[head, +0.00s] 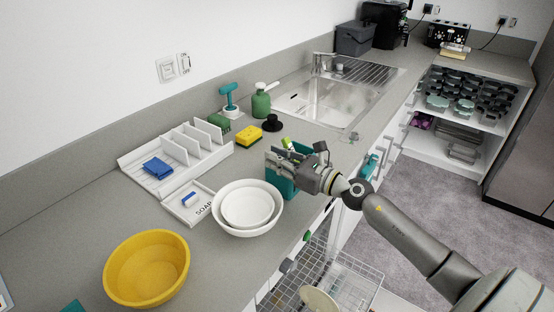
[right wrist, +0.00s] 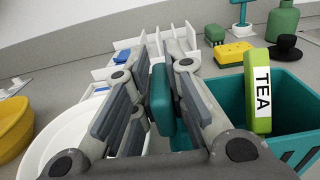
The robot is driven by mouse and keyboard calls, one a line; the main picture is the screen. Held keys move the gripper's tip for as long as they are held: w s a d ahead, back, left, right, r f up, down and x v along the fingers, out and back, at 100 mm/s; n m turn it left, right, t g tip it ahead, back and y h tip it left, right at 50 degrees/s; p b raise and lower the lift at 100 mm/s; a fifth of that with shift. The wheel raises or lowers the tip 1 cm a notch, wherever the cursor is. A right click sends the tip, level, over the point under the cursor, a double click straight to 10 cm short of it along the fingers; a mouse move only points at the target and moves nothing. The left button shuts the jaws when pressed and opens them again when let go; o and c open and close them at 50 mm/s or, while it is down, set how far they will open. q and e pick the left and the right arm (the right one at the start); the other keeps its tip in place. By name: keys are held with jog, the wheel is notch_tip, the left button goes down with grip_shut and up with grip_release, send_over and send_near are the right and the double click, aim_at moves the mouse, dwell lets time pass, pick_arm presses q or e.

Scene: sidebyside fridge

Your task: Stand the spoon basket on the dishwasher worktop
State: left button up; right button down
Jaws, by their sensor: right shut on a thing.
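The spoon basket (head: 281,184) is a teal box near the front edge of the grey worktop (head: 215,262), right of the white bowls. It looks upright; I cannot tell whether its base touches the worktop. A green spoon marked TEA (right wrist: 257,92) stands up in the basket, which also shows in the right wrist view (right wrist: 294,96). My right gripper (head: 292,170) reaches in from the right and is shut on the basket's teal wall, between its fingers in the right wrist view (right wrist: 162,105). My left gripper is out of view.
Stacked white bowls (head: 271,222) and a yellow bowl (head: 147,272) stand to the left. A soap tray (head: 181,211), white rack (head: 158,180), yellow sponge (head: 248,135), green bottle (head: 261,105) and sink (head: 335,100) lie behind. An open dishwasher rack (head: 350,280) sits below the front edge.

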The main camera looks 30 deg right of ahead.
jog(key=shift+f, duration=0.1)
jog(key=shift+f+b, duration=0.15)
jog(key=shift+b, duration=0.15)
jog(key=c, duration=1.5)
grip_release()
jog(key=shift+o, duration=0.2)
jog(key=shift+r+p, duration=0.4)
jog(key=shift+p, duration=0.05)
jog(key=b+v, duration=0.4)
jog(key=v, duration=0.8)
jog(key=shift+f, duration=0.2)
